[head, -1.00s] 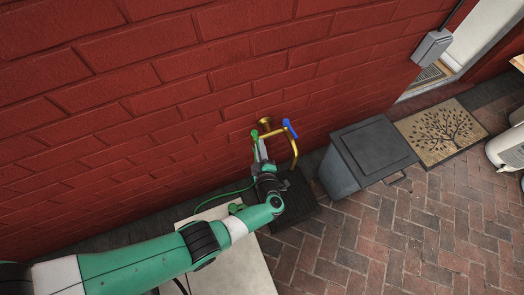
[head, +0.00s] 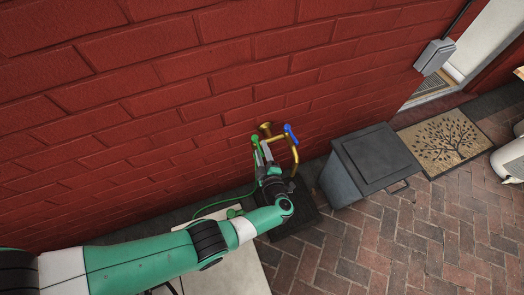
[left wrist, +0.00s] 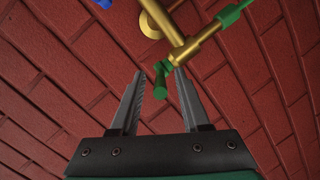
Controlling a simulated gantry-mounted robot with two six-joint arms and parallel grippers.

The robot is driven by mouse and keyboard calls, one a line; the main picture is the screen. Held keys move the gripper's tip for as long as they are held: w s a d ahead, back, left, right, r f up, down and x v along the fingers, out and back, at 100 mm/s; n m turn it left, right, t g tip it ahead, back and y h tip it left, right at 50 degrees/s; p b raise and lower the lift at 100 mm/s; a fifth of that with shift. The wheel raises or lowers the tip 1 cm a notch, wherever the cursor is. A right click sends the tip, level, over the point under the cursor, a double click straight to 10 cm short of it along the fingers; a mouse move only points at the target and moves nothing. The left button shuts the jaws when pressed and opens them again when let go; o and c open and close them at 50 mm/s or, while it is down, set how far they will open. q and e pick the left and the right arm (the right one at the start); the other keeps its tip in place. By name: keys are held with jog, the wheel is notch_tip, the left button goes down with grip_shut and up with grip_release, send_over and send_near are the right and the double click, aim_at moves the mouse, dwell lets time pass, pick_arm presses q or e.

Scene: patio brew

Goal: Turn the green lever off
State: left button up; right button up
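The green lever (head: 254,137) is on the left end of the brass tap (head: 277,140) on the red wall. A blue lever (head: 290,131) is on its right end. My left gripper (head: 260,150) is just below the green lever in the head view. In the left wrist view the gripper (left wrist: 161,73) is open, its fingers apart. A green part (left wrist: 185,92) lies between or just beyond the fingers, and another green part (left wrist: 231,14) is at upper right. I cannot tell which is the lever, or whether either finger touches. My right gripper is out of view.
A grey lidded bin (head: 372,155) stands right of the tap, with a tree-pattern doormat (head: 443,140) beyond it. A green hose (head: 212,205) runs beside my left arm. A dark grate (head: 298,213) lies below the tap. Brick paving (head: 400,235) is open at lower right.

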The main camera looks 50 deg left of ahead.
pick_arm(q)
jog(key=shift+s+d+r+p, duration=0.2)
jog(key=shift+d+r+p, duration=0.1)
jog(key=shift+d, duration=0.15)
jog(key=p+v, duration=0.3)
jog(key=v, duration=0.7)
jog(key=shift+s+d, duration=0.2)
jog(key=shift+d, duration=0.1)
jog(key=shift+f, duration=0.15)
